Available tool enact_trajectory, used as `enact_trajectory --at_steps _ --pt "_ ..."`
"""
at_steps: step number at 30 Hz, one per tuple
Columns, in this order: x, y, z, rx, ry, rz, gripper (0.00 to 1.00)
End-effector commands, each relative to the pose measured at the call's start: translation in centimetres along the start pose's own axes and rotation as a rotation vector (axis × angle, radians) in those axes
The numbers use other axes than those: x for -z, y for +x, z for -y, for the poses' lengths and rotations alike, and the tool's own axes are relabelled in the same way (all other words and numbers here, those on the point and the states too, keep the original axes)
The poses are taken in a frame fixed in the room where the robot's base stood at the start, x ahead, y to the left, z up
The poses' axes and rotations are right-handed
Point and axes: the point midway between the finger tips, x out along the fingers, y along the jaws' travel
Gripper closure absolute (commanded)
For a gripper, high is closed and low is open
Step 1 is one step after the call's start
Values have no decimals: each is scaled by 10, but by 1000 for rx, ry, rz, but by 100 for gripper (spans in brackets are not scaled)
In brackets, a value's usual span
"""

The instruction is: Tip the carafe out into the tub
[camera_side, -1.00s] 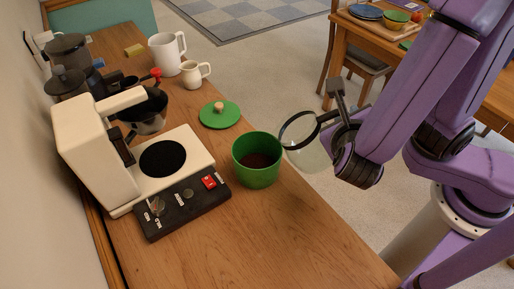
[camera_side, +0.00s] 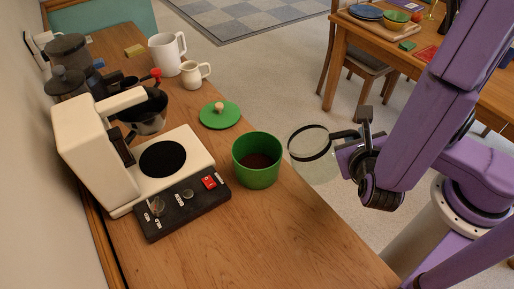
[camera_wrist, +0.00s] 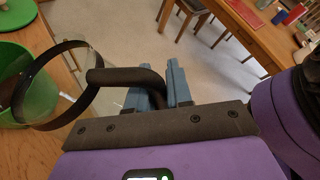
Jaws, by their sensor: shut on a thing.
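The carafe (camera_side: 318,168) is clear glass with a black band and a black handle. In the side view it hangs just right of the tub, apart from it and beyond the table edge; it looks empty. The green tub (camera_side: 257,177) stands upright on the table with dark brown contents inside. My gripper (camera_side: 350,146) is shut on the carafe's handle. In the wrist view the handle (camera_wrist: 125,77) runs between my fingers (camera_wrist: 158,92), the band (camera_wrist: 72,112) is at left, and part of the tub (camera_wrist: 40,98) shows behind it. The exact tilt is hard to tell.
A white coffee maker (camera_side: 92,160) with a black hotplate stands left of the tub. A green lid (camera_side: 220,117), a cream jug (camera_side: 194,76) and a white mug (camera_side: 165,55) are further back. Another table (camera_side: 400,60) with a chair stands behind right.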

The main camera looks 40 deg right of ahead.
Motion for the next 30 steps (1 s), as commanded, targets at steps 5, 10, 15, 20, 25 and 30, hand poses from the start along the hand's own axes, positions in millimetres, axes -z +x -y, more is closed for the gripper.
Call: enact_trajectory --at_steps 5,10,15,20,25,30 --pt "15 7 1 -20 51 15 100" --pt "29 13 1 -44 109 28 100" --pt "42 17 3 -73 177 42 100" --pt "54 22 5 -103 249 59 100" --pt "65 27 5 -132 320 73 100" --pt "74 30 5 -154 373 83 100"
